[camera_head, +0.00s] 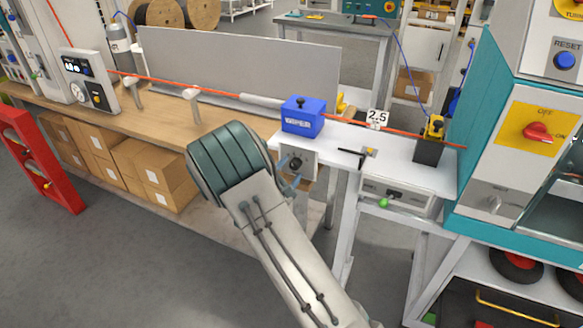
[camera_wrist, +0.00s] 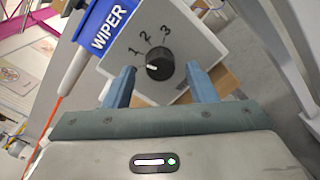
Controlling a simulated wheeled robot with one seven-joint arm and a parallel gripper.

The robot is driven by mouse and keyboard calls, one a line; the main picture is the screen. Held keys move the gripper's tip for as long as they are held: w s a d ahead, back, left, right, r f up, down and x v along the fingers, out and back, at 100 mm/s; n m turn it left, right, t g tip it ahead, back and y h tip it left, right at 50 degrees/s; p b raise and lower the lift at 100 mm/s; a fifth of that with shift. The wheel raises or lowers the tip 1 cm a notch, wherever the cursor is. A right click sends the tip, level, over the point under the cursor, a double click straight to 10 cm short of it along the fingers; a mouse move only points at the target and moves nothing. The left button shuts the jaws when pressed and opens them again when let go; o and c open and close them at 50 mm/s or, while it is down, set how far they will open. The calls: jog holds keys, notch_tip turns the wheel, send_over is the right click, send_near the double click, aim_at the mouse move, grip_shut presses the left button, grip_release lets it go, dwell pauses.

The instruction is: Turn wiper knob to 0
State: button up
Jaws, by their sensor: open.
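The wiper knob (camera_wrist: 160,70) is a round black dial with a white mark on a pale panel (camera_wrist: 183,50). The numerals 1, 2 and 3 show above and left of it; no 0 is visible. The white mark points left, a little below the 1. The blue wiper box (camera_wrist: 107,28) is beside the panel, and it also shows in the head view (camera_head: 302,117). My gripper (camera_wrist: 158,70) is open, its blue fingers either side of the knob in the wrist view, with gaps. Contact is not visible. In the head view the knob (camera_head: 296,164) is small, beside my fingers.
An orange cable (camera_head: 400,133) runs over the white bench (camera_head: 410,165). A black T-handle (camera_head: 351,152) is on the front bench edge, right of the knob. A teal cabinet with a red switch (camera_head: 538,132) stands at right. Cardboard boxes (camera_head: 155,175) sit under the wooden bench.

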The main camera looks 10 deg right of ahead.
jog(key=shift+w+d, duration=0.4)
jog(key=shift+w, duration=0.1)
jog(key=c, duration=1)
jog(key=shift+o, duration=0.2)
jog(key=shift+n, duration=0.3)
jog(key=n, duration=0.3)
jog(key=shift+n, duration=0.3)
jog(key=shift+n+p, duration=0.3)
jog(key=shift+n, duration=1.6)
